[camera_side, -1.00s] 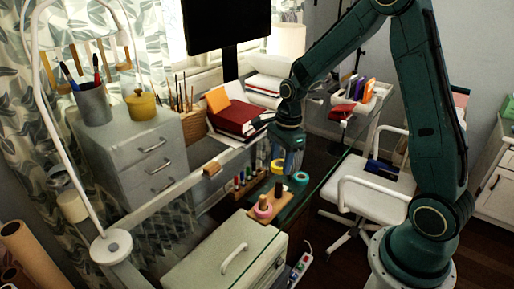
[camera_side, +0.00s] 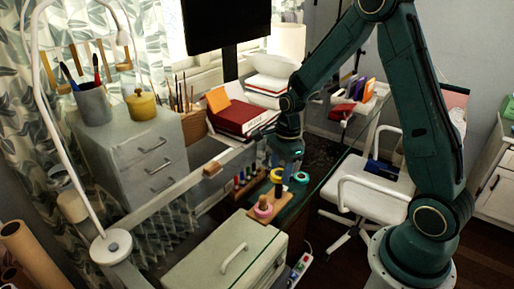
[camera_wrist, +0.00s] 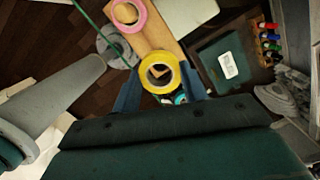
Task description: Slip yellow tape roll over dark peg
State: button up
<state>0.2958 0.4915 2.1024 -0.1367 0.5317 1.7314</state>
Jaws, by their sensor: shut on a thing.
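The yellow tape roll (camera_side: 277,175) is held level in my gripper (camera_side: 286,165). In the wrist view, the yellow roll (camera_wrist: 175,74) sits between my two blue fingers (camera_wrist: 160,84), over the wooden board (camera_wrist: 158,36). In the side view, the dark peg (camera_side: 278,190) stands upright on the board, with its lower part showing directly below the yellow roll. The roll overlaps the peg's upper end in the picture; I cannot tell whether the tip is inside the hole. Wood colour shows through the hole in the wrist view.
A pink tape roll (camera_side: 263,209) is at the board's near end. A teal roll (camera_side: 301,178) lies to the right of the peg. Several markers (camera_side: 243,179) stand in a holder to the left. A pale case (camera_side: 222,262) with a handle is in front.

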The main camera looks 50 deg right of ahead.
jog(key=shift+f, duration=1.6)
jog(key=shift+f, duration=0.15)
jog(key=o, duration=1)
jog(key=shift+o, duration=0.2)
notch_tip(320, 180, up, 14)
jog(key=d, duration=0.1)
jog(key=shift+s+d, duration=0.25)
jog(key=shift+s, duration=0.05)
jog(key=shift+f, duration=0.1)
